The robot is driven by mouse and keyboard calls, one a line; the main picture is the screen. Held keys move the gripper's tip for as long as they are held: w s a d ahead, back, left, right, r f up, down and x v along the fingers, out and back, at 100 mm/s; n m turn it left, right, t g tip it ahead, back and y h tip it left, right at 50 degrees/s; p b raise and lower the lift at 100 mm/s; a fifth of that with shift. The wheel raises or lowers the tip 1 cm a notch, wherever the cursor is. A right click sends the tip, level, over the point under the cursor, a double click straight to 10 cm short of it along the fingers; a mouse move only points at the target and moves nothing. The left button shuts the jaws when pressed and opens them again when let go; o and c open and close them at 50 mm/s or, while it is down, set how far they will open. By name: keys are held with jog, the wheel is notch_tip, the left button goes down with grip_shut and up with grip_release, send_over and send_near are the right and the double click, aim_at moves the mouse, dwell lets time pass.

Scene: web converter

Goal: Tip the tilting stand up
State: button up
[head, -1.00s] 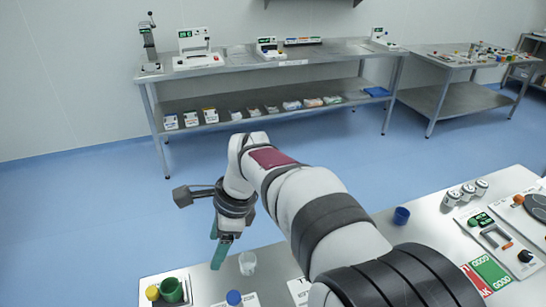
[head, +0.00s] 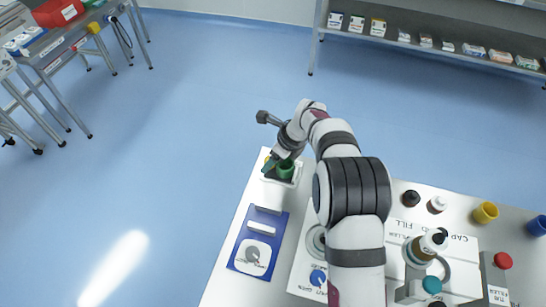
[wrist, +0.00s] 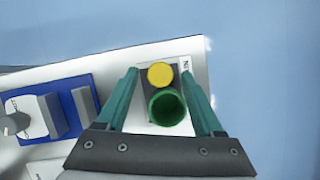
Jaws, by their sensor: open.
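My gripper (head: 275,163) is open, with its teal fingers over a small tray (head: 293,181) at the far left corner of the bench. In the wrist view, my gripper's fingers (wrist: 159,74) are spread on either side of a yellow round piece (wrist: 160,74) and an open green cup (wrist: 167,108). Nothing is visibly held. I cannot tell for sure which fixture is the tilting stand. One candidate is a grey stand (head: 417,257) with a tilted bottle (head: 432,243), right of my arm; my arm may hide part of the bench there.
A blue plate (head: 240,263) with a white bar and a dial lies on the bench's left side. A dark bottle (head: 411,198), a white-capped bottle (head: 437,205) and a yellow cup (head: 485,212) stand along the far edge. Blue floor lies beyond.

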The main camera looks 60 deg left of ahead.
grip_shut()
dwell(0.4)
dwell(1.1)
